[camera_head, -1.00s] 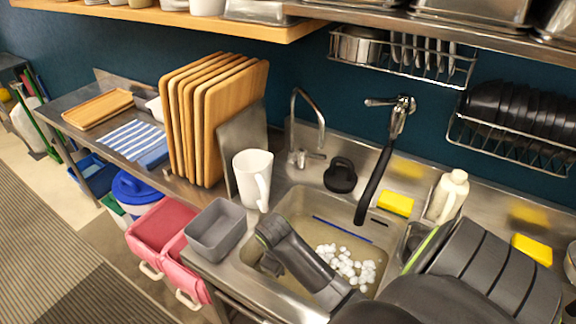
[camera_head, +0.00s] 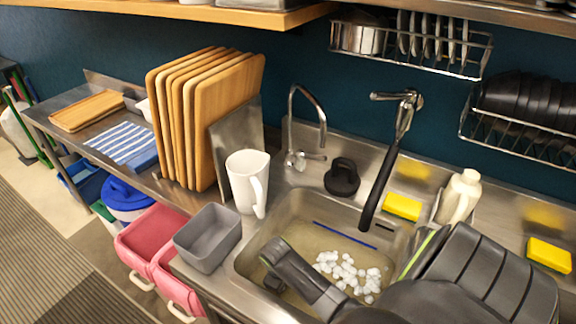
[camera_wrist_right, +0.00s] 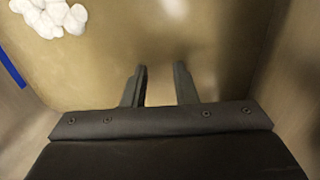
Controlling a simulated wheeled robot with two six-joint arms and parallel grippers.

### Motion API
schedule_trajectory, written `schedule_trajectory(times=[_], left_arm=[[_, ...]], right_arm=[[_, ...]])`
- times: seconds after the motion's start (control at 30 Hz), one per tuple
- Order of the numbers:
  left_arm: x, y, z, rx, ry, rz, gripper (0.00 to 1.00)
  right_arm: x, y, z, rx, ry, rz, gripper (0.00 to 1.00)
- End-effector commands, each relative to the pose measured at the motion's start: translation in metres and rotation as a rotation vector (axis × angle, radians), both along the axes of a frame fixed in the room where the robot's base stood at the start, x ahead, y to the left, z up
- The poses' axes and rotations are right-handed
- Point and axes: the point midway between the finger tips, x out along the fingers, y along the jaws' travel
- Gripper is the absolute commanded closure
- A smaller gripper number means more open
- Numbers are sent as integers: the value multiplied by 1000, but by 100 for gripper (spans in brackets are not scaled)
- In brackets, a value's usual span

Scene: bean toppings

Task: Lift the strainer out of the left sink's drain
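The sink basin (camera_head: 252,262) stands in the metal counter and holds murky, brownish water or a tan floor. A heap of white lumps (camera_head: 347,270) lies in it, also seen at the upper left of the right wrist view (camera_wrist_right: 50,14). My right gripper (camera_head: 272,282) reaches down into the basin's left part, left of the lumps. In the right wrist view its two fingers (camera_wrist_right: 160,82) are apart with nothing between them. No strainer or drain can be made out; the arm hides part of the basin. My left gripper is not in view.
A grey tub (camera_head: 208,238) and a white pitcher (camera_head: 247,182) stand left of the basin. A black round item (camera_head: 342,177) sits behind it, near the faucet (camera_head: 306,130). A dark spray hose (camera_head: 382,180) hangs over the back edge. A blue strip (camera_head: 345,235) lies along the basin's far side.

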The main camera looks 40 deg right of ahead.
Motion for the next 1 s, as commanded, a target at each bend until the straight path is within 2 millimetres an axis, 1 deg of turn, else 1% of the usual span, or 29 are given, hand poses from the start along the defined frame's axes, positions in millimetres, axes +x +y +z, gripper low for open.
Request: schedule_trajectory(times=[0.03,0.2,0.3,0.53,0.8,0.9,1.0], left_arm=[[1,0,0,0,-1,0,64],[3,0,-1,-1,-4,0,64],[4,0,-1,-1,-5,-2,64],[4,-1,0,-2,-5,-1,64],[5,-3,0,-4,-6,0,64],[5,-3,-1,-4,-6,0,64],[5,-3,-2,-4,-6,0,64]], right_arm=[[0,-2,-8,0,3,-1,74],[2,-6,-30,0,0,0,74],[2,-7,-37,0,0,0,74],[2,-8,-45,0,0,0,74],[1,-12,-76,1,1,0,74],[2,-13,-85,0,0,0,74],[2,-15,-90,0,-1,0,74]])
